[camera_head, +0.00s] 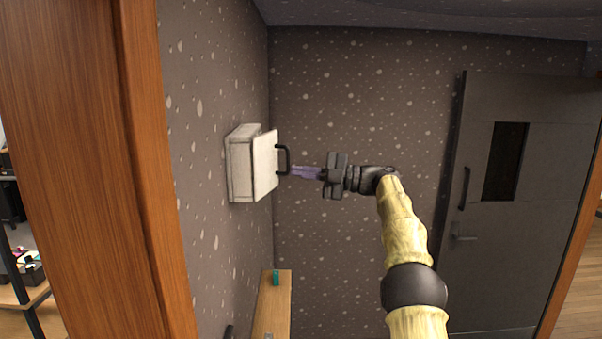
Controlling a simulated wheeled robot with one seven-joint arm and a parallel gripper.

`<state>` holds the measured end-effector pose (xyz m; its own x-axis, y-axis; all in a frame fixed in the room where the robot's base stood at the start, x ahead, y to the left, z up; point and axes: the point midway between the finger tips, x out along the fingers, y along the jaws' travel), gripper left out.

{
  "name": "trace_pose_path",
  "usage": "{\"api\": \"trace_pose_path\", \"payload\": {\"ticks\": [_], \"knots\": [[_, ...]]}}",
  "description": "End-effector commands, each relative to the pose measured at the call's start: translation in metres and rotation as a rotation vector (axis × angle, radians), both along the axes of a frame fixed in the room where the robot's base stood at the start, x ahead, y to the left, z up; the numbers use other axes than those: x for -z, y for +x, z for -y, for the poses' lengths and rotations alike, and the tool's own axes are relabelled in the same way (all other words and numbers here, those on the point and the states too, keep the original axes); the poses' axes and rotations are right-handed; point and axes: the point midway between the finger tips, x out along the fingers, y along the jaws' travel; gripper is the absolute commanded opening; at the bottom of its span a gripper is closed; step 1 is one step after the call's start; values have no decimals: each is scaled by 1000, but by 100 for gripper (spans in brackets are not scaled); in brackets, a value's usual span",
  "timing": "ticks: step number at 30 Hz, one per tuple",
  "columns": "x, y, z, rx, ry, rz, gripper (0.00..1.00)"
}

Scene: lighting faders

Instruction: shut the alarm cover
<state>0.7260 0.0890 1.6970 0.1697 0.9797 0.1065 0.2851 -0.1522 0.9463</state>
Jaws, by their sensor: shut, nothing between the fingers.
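The alarm box (241,170) is a white box fixed to the speckled wall on the left. Its white cover (265,164) is at the box's front and carries a dark handle (285,159). The cover looks slightly ajar, with its handle side angled out from the box. My gripper (293,172) is shut and empty, with its purple fingers pointing left. The fingertips are at the lower part of the handle; I cannot tell whether they touch it. The inside of the box is hidden.
A narrow wooden shelf (271,306) with a small teal object (276,278) stands below the box. A wooden post (150,170) rises at the left. A grey door (480,230) is at the right. The space between box and door is free apart from my arm.

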Motion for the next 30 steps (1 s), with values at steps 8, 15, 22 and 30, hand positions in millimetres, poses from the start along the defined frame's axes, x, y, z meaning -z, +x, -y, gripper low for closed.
{"api": "trace_pose_path", "payload": {"ticks": [8, 15, 22, 30], "knots": [[0, 1, 16, 20, 0, 0, 0], [1, 2, 23, 28, -1, 0, 0], [5, -1, 44, 28, -2, 0, 0], [9, -10, 95, 25, 0, -3, 0]]}}
